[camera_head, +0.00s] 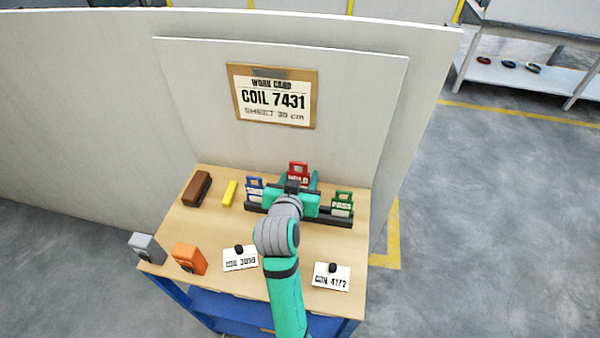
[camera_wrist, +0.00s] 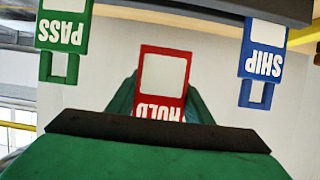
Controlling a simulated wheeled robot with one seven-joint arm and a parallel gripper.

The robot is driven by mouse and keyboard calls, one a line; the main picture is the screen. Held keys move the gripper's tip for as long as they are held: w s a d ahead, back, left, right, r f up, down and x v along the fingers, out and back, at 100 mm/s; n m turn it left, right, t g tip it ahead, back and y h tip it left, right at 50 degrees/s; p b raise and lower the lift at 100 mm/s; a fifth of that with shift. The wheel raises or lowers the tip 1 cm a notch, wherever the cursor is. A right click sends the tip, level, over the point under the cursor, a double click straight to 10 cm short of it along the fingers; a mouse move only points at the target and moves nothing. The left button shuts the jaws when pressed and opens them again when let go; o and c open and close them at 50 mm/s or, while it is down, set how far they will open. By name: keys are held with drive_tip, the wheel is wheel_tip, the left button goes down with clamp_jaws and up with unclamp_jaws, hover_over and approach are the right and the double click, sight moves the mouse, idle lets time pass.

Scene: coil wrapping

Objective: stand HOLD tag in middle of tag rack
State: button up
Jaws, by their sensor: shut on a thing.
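The red HOLD tag (camera_head: 298,172) is upright above the middle of the dark tag rack (camera_head: 333,218). In the wrist view the HOLD tag (camera_wrist: 163,82) appears upside down between the green fingers. My gripper (camera_head: 298,186) is shut on it. The tag's lower part is hidden, so I cannot tell whether it touches the rack. The blue SHIP tag (camera_head: 255,185) stands at the rack's left and the green PASS tag (camera_head: 342,204) at its right. They also show in the wrist view, PASS (camera_wrist: 63,35) left and SHIP (camera_wrist: 264,60) right.
On the wooden table (camera_head: 205,222) lie a brown block (camera_head: 196,188), a yellow bar (camera_head: 230,193), and cards COIL 3808 (camera_head: 240,260) and COIL 4172 (camera_head: 331,279). Grey (camera_head: 147,248) and orange (camera_head: 189,259) boxes stand front left. A panel with a work card (camera_head: 274,96) rises behind.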

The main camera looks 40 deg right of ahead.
drive_tip(key=shift+f, duration=3.65)
drive_tip(key=o, duration=1.1)
drive_tip(key=v, duration=1.1)
drive_tip(key=shift+f, duration=0.1)
